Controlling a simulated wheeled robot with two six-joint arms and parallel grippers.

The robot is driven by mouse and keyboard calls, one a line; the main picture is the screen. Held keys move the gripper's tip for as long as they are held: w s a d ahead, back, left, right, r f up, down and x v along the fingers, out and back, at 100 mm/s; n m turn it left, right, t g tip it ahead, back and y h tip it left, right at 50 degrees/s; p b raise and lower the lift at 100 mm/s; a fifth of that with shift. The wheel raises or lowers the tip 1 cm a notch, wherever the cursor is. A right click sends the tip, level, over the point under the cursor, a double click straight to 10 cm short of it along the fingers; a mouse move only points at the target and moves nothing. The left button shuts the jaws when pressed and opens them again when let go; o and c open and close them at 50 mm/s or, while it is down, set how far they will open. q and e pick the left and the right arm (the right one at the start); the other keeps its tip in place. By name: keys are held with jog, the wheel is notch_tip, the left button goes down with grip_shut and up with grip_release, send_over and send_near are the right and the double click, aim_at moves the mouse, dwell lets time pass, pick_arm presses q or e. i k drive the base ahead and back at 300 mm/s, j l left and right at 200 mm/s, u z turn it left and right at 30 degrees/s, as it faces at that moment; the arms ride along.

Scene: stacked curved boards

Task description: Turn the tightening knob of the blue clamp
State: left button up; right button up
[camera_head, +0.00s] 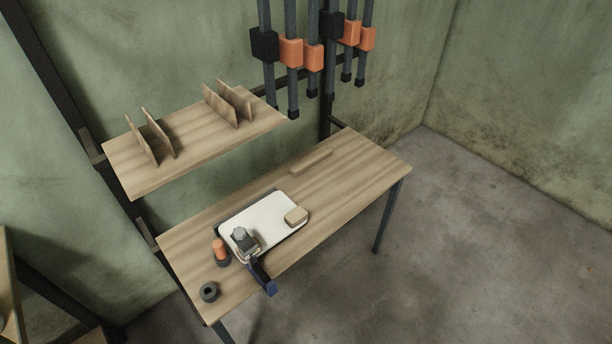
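The blue clamp (265,280) is at the front edge of the wooden table (345,180), with its dark blue end reaching out past the edge. Its upper part meets a grey and tan piece (243,241) at the near left corner of a white board (262,219). The clamp's tightening knob is too small to make out for certain. Neither of my grippers is in view.
An orange and black cylinder (220,252) and a dark ring (209,292) stand left of the clamp. A tan block (296,215) lies on the board. A shelf (190,150) with upright dividers hangs above. The table's right part is mostly clear.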

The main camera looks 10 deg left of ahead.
aim_at(239, 233)
jog(key=u, duration=0.85)
